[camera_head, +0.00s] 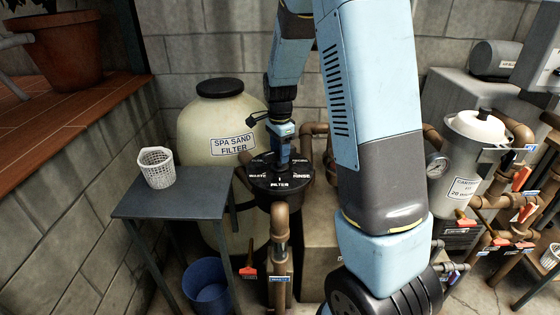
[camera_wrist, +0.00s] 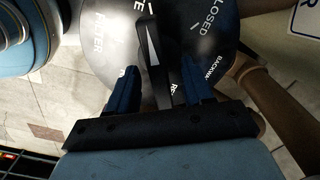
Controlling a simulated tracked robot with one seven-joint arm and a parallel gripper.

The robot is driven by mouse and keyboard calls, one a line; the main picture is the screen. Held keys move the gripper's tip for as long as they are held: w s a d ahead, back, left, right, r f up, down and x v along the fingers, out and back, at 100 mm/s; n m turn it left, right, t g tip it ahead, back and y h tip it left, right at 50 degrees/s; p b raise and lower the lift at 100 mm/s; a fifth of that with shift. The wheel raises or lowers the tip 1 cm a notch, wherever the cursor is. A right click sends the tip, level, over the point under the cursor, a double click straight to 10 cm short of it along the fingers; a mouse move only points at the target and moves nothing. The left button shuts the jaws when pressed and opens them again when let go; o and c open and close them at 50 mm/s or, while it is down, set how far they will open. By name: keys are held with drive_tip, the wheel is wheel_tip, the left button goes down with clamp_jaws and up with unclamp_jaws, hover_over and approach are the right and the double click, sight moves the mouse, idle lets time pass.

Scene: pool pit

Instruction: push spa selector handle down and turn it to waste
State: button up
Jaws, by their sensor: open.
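The spa selector valve (camera_head: 268,182) is a round black dial with white labels in front of the spa sand filter (camera_head: 205,120). WASTE, RINSE and FILTER are readable in the head view. In the wrist view the dial (camera_wrist: 100,60) shows FILTER, CLOSED and a cut-off label ending in TE. The black handle (camera_wrist: 150,45) bears a white pointer whose narrow end faces the top, near that cut-off label. My gripper (camera_wrist: 159,67) is open, its blue fingers on either side of the handle. Finger contact and handle height cannot be told. In the head view my gripper (camera_head: 281,158) points down over the dial.
A dark side table (camera_head: 180,205) holding a white basket (camera_head: 157,168) stands left of the valve. A blue bucket (camera_head: 208,284) is below. Brown pipes (camera_head: 280,235) rise close in front. A cartridge filter (camera_head: 468,150) and red-handled valves stand right.

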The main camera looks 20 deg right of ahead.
drive_tip(key=shift+r, duration=3.5)
drive_tip(key=shift+s+r, duration=0.25)
drive_tip(key=shift+r, duration=0.1)
drive_tip(key=s+r+n+t, duration=0.3)
drive_tip(key=s+r+n, duration=0.4)
drive_tip(key=s+r, duration=0.5)
drive_tip(key=s+r+n+t, duration=0.2)
drive_tip(key=s+n, duration=0.6)
drive_tip(key=s, duration=0.7)
drive_tip(key=shift+s+r+n+t, duration=0.3)
drive_tip(key=shift+s+r, duration=0.1)
drive_tip(key=shift+c, duration=0.4)
